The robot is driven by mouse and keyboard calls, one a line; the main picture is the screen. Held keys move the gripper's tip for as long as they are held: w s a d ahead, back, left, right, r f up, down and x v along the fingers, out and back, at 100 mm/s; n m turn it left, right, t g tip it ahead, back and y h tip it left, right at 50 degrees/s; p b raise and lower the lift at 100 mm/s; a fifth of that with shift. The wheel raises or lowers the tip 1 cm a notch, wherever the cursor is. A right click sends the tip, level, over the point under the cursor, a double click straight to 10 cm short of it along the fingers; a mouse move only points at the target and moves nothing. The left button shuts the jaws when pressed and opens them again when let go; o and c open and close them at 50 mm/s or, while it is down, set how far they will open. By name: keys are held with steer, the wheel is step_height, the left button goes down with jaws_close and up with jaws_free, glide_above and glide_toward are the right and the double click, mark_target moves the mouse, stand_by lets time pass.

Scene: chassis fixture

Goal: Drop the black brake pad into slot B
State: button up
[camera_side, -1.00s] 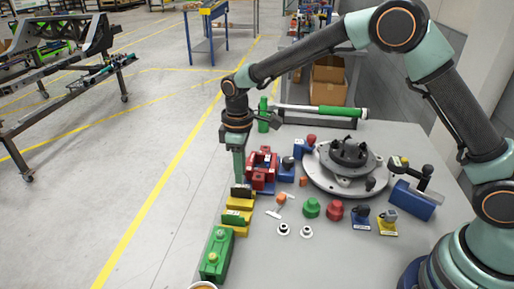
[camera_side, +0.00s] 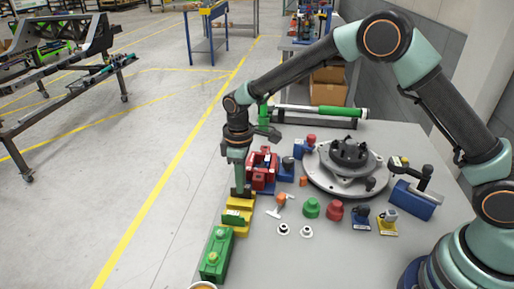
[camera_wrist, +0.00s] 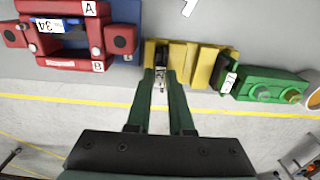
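The black brake pad (camera_side: 241,193) stands upright in a yellow holder (camera_side: 240,204) near the table's left edge. My gripper (camera_side: 241,188) is down at the pad. In the wrist view, the two green fingers of my gripper (camera_wrist: 161,80) lie on either side of the black pad (camera_wrist: 159,73). Whether they press on it is not clear. The red fixture (camera_side: 263,172) stands just behind the holder. The wrist view shows the red fixture (camera_wrist: 62,36) at upper left, with label A on its upper part and label B (camera_wrist: 98,67) on its lower part.
A second yellow holder (camera_side: 238,229) carries a labelled dark pad, with a green block (camera_side: 216,255) in front. An orange-handled part (camera_side: 281,198), green and red knobs and small rings lie to the right. A round grey hub (camera_side: 346,185) stands farther right.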

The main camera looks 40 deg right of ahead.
jaws_close()
steer(key=shift+r, duration=0.25)
steer(key=shift+r, duration=0.8)
steer(key=shift+r, duration=1.5)
